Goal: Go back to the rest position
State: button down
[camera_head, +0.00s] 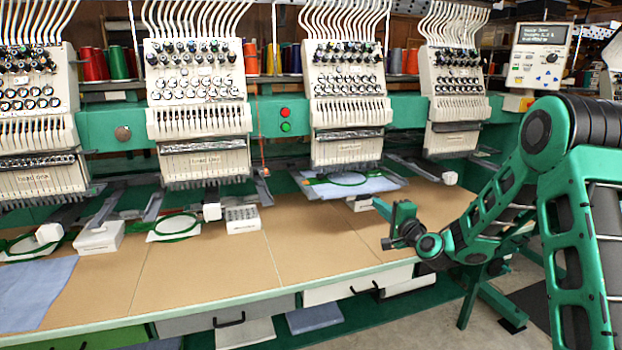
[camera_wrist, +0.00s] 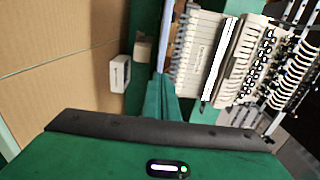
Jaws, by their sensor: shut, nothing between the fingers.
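My green arm reaches in from the right in the head view.
Several white embroidery heads (camera_head: 345,90) line the green machine beam behind the table. Green hoops, one on light-blue cloth (camera_head: 352,186), sit below them. A blue cloth (camera_head: 34,290) lies at left. White boxes (camera_head: 242,219) stand on the table. A control panel (camera_head: 536,55) is at upper right.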

jog(key=s+d+f+n+g+h, duration=0.1)
jog(key=s+d+n+g+h, duration=0.25)
jog(key=s, duration=0.65)
jog(key=s+d+n+g, duration=0.2)
jog(key=s+d+g, duration=0.2)
jog(key=s+d, duration=0.4)
jog(key=s+d+f+n+g+h, duration=0.1)
jog(key=s+d+n+g+h, duration=0.25)
jog(key=s, duration=0.75)
jog(key=s+d+g, duration=0.2)
jog(key=s+g, duration=0.1)
jog(key=s, duration=1.1)
jog(key=s+d+m+g+y, duration=0.1)
jog(key=s+d+g, duration=0.1)
jog(key=s, duration=1.2)
jog(key=shift+d+r+g+y, duration=0.25)
jog(key=shift+g+y, duration=0.05)
jog(key=shift+g, duration=0.4)
